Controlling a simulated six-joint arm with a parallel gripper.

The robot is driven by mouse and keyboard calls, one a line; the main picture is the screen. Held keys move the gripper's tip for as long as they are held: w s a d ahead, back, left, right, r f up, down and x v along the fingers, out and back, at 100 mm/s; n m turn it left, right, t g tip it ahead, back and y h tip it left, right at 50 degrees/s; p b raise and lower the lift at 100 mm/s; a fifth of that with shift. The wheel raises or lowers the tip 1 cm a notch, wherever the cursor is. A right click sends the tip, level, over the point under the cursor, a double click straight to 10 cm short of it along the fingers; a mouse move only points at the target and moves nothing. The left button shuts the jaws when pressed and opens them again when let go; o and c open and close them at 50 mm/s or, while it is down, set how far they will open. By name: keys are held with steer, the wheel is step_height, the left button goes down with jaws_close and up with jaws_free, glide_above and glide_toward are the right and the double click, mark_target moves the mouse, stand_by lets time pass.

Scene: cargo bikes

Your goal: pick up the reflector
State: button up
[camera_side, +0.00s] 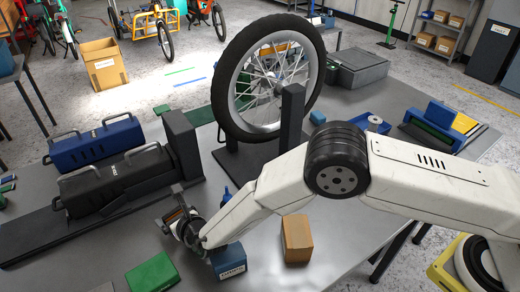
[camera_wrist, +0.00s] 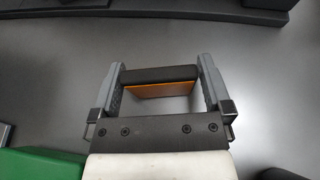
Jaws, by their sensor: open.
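The reflector (camera_wrist: 160,90), an orange face with a dark top edge, lies between the two fingers of my gripper (camera_wrist: 161,68) in the wrist view. My gripper is open, with a finger at each end of the reflector; I cannot tell whether they touch it. In the side view my gripper (camera_side: 178,214) is low over the grey table, left of a small blue box. A small brownish patch shows between its fingers there, too small to make out clearly.
A green box (camera_side: 152,272) is close in front of my gripper, and a blue box (camera_side: 228,260) is beside it. A cardboard box (camera_side: 296,238) stands farther right. Black and blue cases (camera_side: 115,180) lie behind left. A wheel (camera_side: 262,128) stands upright behind.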

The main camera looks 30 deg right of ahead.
steer(key=shift+w+f, duration=0.1)
steer(key=shift+w, duration=0.1)
steer(key=shift+c, duration=0.2)
steer(key=c, duration=0.9)
steer(key=shift+r, duration=5)
